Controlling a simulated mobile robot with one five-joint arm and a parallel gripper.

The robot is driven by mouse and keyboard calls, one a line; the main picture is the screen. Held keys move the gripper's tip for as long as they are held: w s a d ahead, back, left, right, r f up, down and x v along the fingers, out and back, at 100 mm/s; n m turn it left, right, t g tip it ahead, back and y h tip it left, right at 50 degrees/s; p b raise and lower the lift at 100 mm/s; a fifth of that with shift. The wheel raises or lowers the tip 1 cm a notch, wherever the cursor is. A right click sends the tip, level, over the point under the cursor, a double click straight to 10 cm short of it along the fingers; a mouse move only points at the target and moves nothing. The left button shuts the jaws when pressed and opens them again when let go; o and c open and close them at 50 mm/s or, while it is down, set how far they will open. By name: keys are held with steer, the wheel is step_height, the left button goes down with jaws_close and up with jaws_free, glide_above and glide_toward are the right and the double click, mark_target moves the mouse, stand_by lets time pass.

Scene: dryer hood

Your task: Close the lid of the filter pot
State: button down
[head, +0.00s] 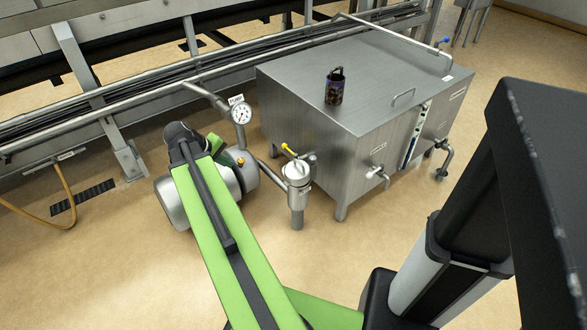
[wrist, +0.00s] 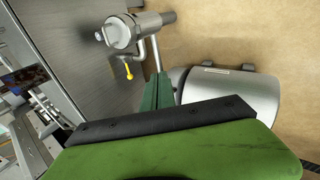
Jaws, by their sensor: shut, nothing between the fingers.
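The filter pot (head: 297,180) is a small upright steel cylinder on a pipe stub, left of the large steel tank's near corner. In the wrist view my gripper (wrist: 157,92) shows dark green, partly hidden.
A steel pump motor (head: 170,202) sits under my arm, left of the pot. A pressure gauge (head: 240,114) stands on a pipe behind. Floor in front of the pot is clear.

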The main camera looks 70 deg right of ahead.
steer(key=m+g+h+b, duration=0.1)
steer(key=g, duration=0.1)
glide_toward(298, 162)
steer(key=b+x, duration=0.6)
steer(key=b, duration=0.4)
steer(key=shift+w+f, duration=0.1)
steer(key=shift+f, duration=0.15)
steer(key=shift+s+d+f, duration=0.15)
steer(key=shift+s+d, duration=0.05)
steer(key=shift+d, duration=0.1)
steer(key=shift+s+d+f+b, duration=0.45)
steer(key=shift+d+f+b, duration=0.05)
steer(key=shift+d+b, duration=0.25)
steer(key=shift+s+d, duration=0.15)
steer(key=shift+r, duration=0.1)
